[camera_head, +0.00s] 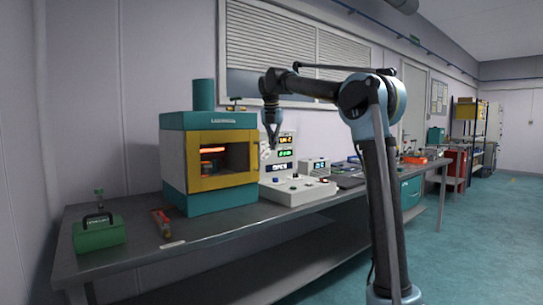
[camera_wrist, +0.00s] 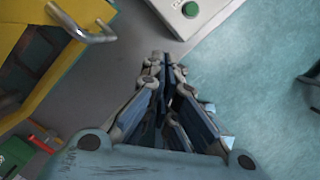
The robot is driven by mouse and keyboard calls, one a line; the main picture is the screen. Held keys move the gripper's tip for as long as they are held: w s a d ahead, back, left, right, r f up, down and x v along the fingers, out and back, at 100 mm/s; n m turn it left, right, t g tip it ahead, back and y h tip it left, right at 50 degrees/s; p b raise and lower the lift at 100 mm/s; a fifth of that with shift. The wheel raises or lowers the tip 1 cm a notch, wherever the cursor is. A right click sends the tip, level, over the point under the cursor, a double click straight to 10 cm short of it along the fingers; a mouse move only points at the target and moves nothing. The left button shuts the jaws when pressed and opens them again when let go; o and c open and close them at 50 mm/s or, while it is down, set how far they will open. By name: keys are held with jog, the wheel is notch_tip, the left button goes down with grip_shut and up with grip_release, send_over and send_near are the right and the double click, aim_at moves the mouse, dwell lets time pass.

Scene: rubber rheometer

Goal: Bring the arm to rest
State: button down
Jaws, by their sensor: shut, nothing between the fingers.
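My arm rises at the right of the head view and bends left over the bench. My gripper (camera_head: 270,138) hangs pointing down in front of the control panel, just right of the teal and yellow rheometer (camera_head: 208,206). In the wrist view my gripper (camera_wrist: 164,62) has its fingers together, with nothing between them. It is in the air, apart from the bench. The rheometer's yellow-framed door (camera_wrist: 40,22) and its metal handle (camera_wrist: 84,30) show at the upper left of the wrist view. The chamber glows orange behind the frame.
A white control console (camera_head: 298,192) with lit displays stands right of the rheometer. A green box (camera_head: 98,234) and a small red item (camera_head: 161,222) lie at the left of the grey bench (camera_head: 215,228). Open teal floor (camera_head: 480,250) lies to the right.

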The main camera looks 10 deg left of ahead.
jog(key=s+d+f+m, duration=0.2)
jog(key=s+d+m, duration=0.75)
jog(key=d, duration=0.55)
jog(key=s+d+f+m, duration=0.8)
jog(key=s+d+f, duration=0.1)
jog(key=s, duration=0.1)
jog(key=s+d+f+m, duration=0.4)
jog(key=s+f+m, duration=0.4)
jog(key=s+f, duration=0.4)
jog(key=s+d+f+m, duration=0.5)
jog(key=s+f+m, duration=0.3)
jog(key=f, duration=0.9)
jog(key=s, duration=0.3)
jog(key=shift+s+f+g, duration=0.15)
jog(key=shift+s+g, duration=0.15)
jog(key=shift+s, duration=0.05)
jog(key=shift+m, duration=0.25)
